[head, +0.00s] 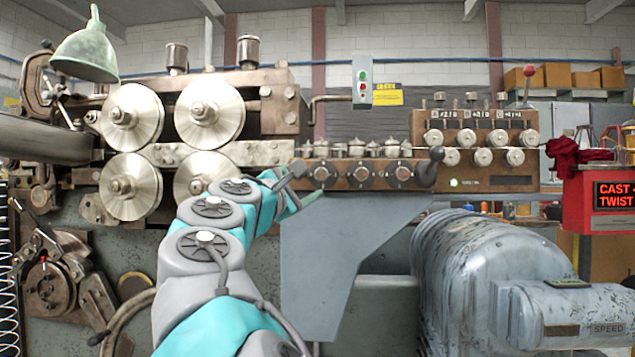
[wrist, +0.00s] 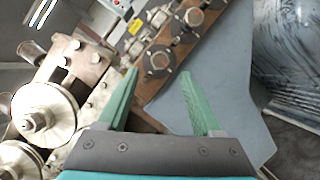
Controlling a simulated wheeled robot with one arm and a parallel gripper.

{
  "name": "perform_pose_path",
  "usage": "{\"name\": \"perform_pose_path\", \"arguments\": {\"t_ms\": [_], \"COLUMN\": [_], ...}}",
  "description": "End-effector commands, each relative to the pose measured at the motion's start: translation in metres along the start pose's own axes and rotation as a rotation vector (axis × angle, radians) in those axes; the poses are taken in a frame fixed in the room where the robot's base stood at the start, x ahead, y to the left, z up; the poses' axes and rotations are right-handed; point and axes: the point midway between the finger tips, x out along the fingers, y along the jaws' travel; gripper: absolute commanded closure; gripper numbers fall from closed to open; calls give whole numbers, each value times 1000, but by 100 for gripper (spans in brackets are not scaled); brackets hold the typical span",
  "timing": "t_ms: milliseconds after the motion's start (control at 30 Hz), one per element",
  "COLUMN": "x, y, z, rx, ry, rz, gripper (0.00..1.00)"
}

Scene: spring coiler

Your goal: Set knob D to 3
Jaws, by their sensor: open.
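A brown panel (head: 342,186) carries a row of three dark round knobs: a left knob (head: 321,174), a middle knob (head: 362,174) and a right knob (head: 403,174). I cannot read which one is knob D or its setting. My gripper (wrist: 159,76) is open and empty. In the wrist view its green fingers point at the nearest dark knob (wrist: 157,63), which appears just beyond and between the fingertips, apart from them. This looks like the left knob. In the head view my arm partly hides the gripper beside the panel's left end.
Large steel rollers (head: 130,113) stand left of the panel. Small metal fittings (head: 374,148) line its top. A black ball lever (head: 425,172) is at its right. A counter box (head: 475,128) with several pale knobs stands further right. A grey bracket (head: 340,250) lies below.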

Motion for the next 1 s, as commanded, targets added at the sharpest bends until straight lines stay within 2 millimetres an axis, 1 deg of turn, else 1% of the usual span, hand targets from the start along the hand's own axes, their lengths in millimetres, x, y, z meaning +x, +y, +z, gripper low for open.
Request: {"name": "perform_pose_path", "arguments": {"t_ms": [167, 500, 700, 1000], "x": [10, 46, 64, 76], "y": [0, -1, -1, 0], "z": [-3, -3, -3, -1], "rx": [-3, 1, -1, 0], "ry": [3, 5, 5, 1], "rz": [1, 0, 0, 1], "gripper": [33, 33, 33, 33]}}
